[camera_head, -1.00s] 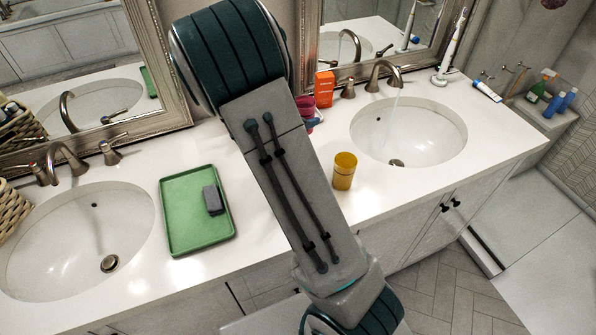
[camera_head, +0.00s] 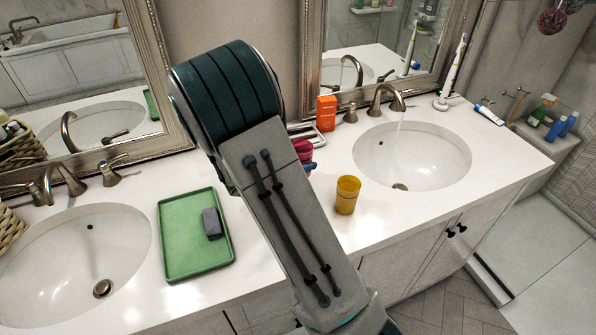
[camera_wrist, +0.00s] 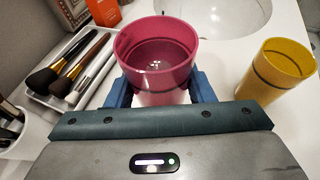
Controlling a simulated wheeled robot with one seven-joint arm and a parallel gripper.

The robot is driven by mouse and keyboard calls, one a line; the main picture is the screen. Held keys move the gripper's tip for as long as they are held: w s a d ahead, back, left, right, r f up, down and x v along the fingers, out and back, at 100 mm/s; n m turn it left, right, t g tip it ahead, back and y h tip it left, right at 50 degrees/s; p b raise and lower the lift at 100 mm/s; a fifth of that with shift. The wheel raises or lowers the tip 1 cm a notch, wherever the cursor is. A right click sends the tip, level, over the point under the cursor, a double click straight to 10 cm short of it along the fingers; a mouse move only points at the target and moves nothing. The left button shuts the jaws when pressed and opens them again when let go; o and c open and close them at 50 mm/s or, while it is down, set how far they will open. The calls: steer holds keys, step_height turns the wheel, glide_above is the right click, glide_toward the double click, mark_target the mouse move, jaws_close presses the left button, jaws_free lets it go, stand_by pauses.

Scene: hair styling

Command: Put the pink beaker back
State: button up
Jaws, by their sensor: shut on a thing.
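The pink beaker (camera_wrist: 157,55) is upright between the two blue fingers of my gripper (camera_wrist: 160,92) in the wrist view. My gripper is shut on it. The beaker's inside looks empty apart from a few bright specks at the bottom. In the head view only a slice of the pink beaker (camera_head: 303,151) shows beside my arm, with a bit of blue finger next to it. The arm hides most of the gripper there. Whether the beaker touches the counter cannot be told.
A yellow cup (camera_head: 347,195) stands right of the beaker on the white counter (camera_head: 385,232). A tray with brushes (camera_wrist: 66,82) lies to the left in the wrist view. An orange box (camera_head: 326,113), a running tap (camera_head: 386,98), and a green tray (camera_head: 186,262) with a grey block (camera_head: 211,223) are nearby.

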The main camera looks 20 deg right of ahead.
steer(key=shift+a+f, duration=0.15)
steer(key=shift+a, duration=0.05)
steer(key=shift+f, duration=2)
steer(key=shift+f, duration=0.15)
steer(key=o, duration=1)
steer(key=shift+c, duration=0.2)
steer(key=shift+r, duration=0.2)
steer(key=b+v, duration=0.1)
steer(key=v, duration=1.1)
steer(key=shift+s, duration=0.1)
